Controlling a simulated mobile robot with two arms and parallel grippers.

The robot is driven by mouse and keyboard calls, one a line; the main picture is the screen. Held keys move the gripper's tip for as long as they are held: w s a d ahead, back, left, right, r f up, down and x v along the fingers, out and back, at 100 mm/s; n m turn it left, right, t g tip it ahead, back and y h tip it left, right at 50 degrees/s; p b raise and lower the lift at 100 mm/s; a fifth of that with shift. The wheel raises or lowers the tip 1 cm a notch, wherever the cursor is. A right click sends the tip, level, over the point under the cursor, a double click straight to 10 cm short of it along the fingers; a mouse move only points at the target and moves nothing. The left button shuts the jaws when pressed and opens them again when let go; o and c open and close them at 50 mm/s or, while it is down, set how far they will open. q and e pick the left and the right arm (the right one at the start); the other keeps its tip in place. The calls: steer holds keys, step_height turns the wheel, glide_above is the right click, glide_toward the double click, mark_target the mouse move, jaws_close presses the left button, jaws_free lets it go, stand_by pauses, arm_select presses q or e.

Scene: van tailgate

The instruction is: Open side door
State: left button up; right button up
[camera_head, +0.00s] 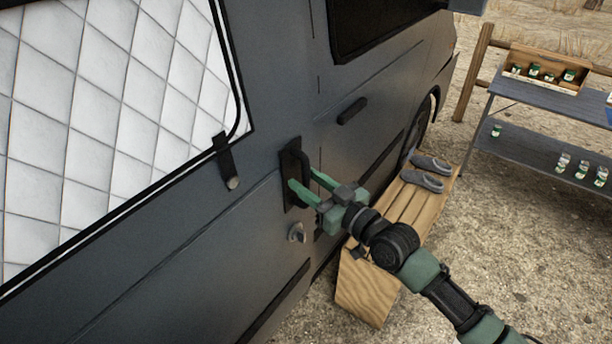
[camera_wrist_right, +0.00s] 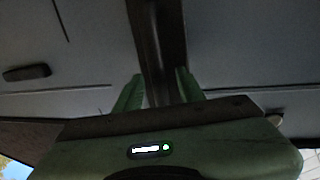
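The van's grey side door (camera_head: 215,235) fills the left and middle of the head view and looks closed. Its dark upright handle (camera_head: 295,160) stands on the door beside the seam; in the right wrist view the handle (camera_wrist_right: 163,50) runs down the middle as a dark bar. My right gripper (camera_head: 308,187) is at the handle's lower part. Its green fingers are spread, one on each side of the bar, as the right wrist view (camera_wrist_right: 160,92) also shows. Whether they touch the bar is hard to tell. My left gripper is not in view.
A lock-like fitting (camera_head: 296,233) sits below the handle. A wooden step or bench (camera_head: 410,212) with grey shoes (camera_head: 425,180) stands along the van. A shelf table (camera_head: 545,145) with a wooden crate (camera_head: 548,66) and several cans is at right. Gravel ground at lower right is clear.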

steer(key=shift+w+a, duration=0.2)
steer(key=shift+w, duration=0.05)
jaws_close()
stand_by(1.4)
